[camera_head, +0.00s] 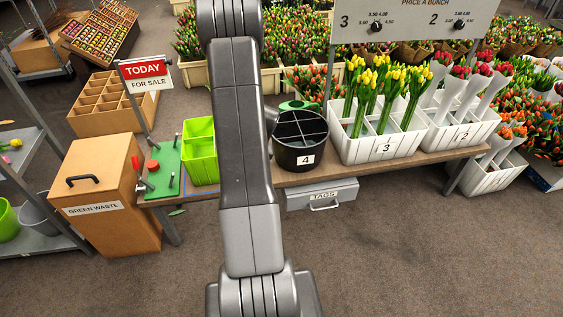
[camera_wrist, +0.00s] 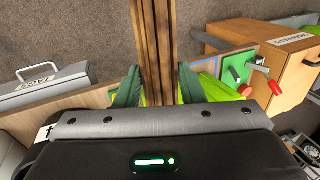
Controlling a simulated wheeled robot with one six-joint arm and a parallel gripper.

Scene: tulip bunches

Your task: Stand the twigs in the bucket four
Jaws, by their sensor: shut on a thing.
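The black bucket four (camera_head: 301,157) stands on the bench in the head view, with a white label "4" on its front and dividers inside. The gripper and twigs are hidden behind my arm in the head view. The lime green bin (camera_wrist: 212,86) lies behind the fingers in the wrist view.
Left of my arm stand the lime green bin (camera_head: 201,160), a green board (camera_head: 163,172) with a red knob, and the green waste box (camera_head: 108,195). Right of bucket four is white crate three (camera_head: 384,152) with tulips. A tags drawer (camera_head: 322,195) hangs under the bench.

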